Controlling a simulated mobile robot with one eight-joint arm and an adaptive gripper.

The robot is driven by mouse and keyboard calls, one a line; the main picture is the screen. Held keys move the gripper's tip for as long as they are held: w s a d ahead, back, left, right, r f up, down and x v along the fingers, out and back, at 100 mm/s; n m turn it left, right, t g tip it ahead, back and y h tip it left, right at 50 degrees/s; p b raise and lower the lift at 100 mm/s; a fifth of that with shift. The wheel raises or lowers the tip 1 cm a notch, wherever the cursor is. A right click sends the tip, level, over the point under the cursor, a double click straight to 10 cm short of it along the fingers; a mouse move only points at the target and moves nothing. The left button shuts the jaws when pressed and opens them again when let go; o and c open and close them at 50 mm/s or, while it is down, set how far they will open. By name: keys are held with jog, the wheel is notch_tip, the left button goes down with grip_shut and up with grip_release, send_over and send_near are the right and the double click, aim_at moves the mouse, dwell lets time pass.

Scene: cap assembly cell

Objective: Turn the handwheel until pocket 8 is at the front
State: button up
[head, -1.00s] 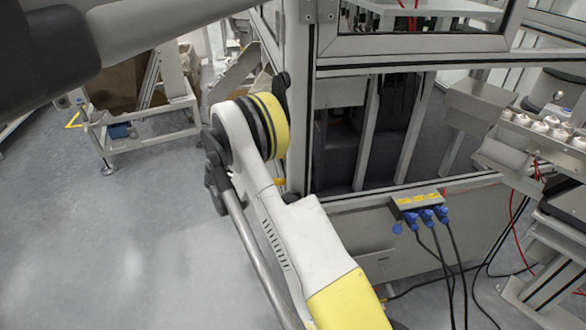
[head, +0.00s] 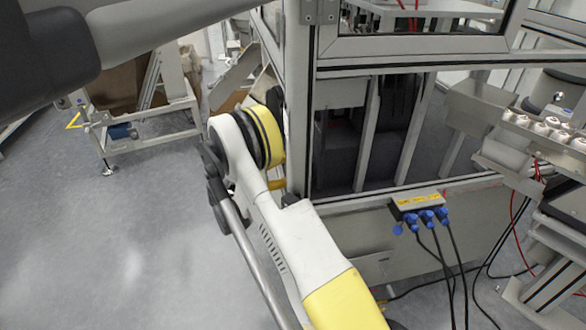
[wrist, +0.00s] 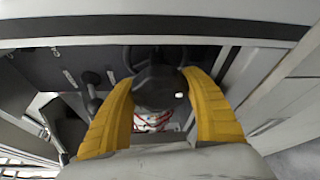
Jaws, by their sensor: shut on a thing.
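The handwheel (wrist: 131,62) shows in the wrist view as a dark rim at the top centre, partly hidden behind a dark rounded knob (wrist: 157,88). My gripper (wrist: 158,78) has its two yellow fingers on either side of this knob and is shut on it. I cannot tell whether the knob is the wheel's hub or its handle. In the head view the handwheel is hidden behind my arm and the cell's frame. No pocket or pocket number can be made out in either view.
A metal cell frame post (head: 298,100) stands close beside my arm. A box with blue plugs and black cables (head: 418,203) sits on the cell's lower panel. White parts lie on a tray (head: 495,155) at the right. The floor (head: 110,240) at left is clear.

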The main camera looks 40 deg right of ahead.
jog(key=m+h, duration=0.1)
jog(key=m, duration=0.2)
jog(key=m+h, duration=0.1)
jog(key=m, duration=0.3)
jog(key=shift+r+h, duration=0.1)
jog(key=shift+h, duration=0.2)
jog(key=m+g, duration=0.1)
jog(key=m, duration=0.2)
jog(key=m+g+h, duration=0.1)
jog(key=m+g, duration=0.1)
jog(key=m, duration=0.2)
jog(key=shift+a+r, duration=0.1)
jog(key=shift+m+g, duration=0.3)
jog(key=shift+m, duration=0.1)
jog(key=o, duration=1.2)
jog(key=shift+v, duration=4.05)
jog(key=shift+s+r, duration=0.1)
